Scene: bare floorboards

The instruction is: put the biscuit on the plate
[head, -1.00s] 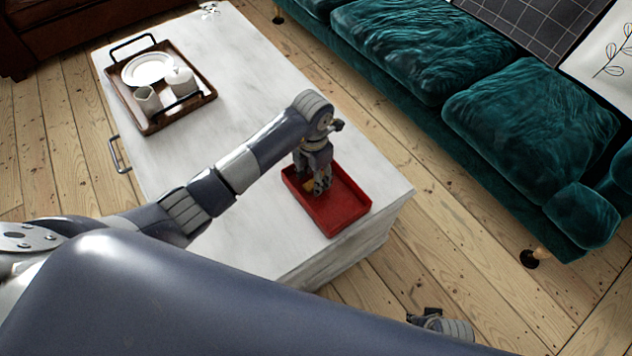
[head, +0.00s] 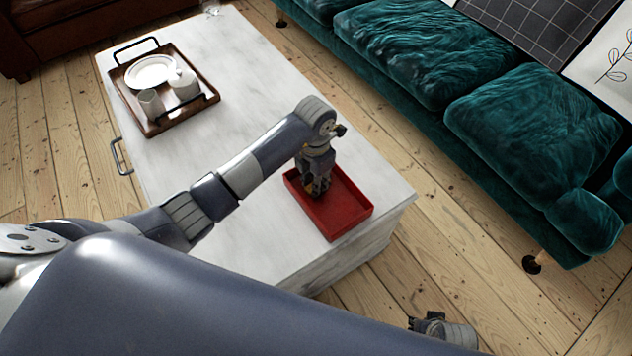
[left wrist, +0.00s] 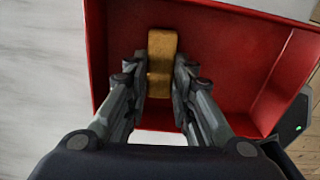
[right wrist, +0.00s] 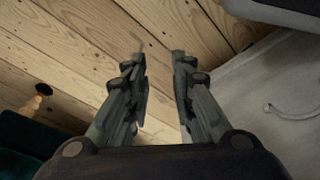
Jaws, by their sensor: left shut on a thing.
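The biscuit, a golden-brown bar (left wrist: 162,50), is in the red tray (head: 348,212) on the white table. My left gripper (head: 318,188) reaches down into that tray. In the left wrist view its fingers (left wrist: 160,78) are shut on the biscuit, one on each side. In the head view the gripper hides most of the biscuit, and I cannot tell whether it is clear of the tray floor. The white plate (head: 151,71) lies in a brown wooden tray at the table's far left. My right gripper (right wrist: 158,65) is open and empty over the floorboards.
The table top (head: 235,75) between the two trays is clear. A teal sofa (head: 535,130) stands along the right.

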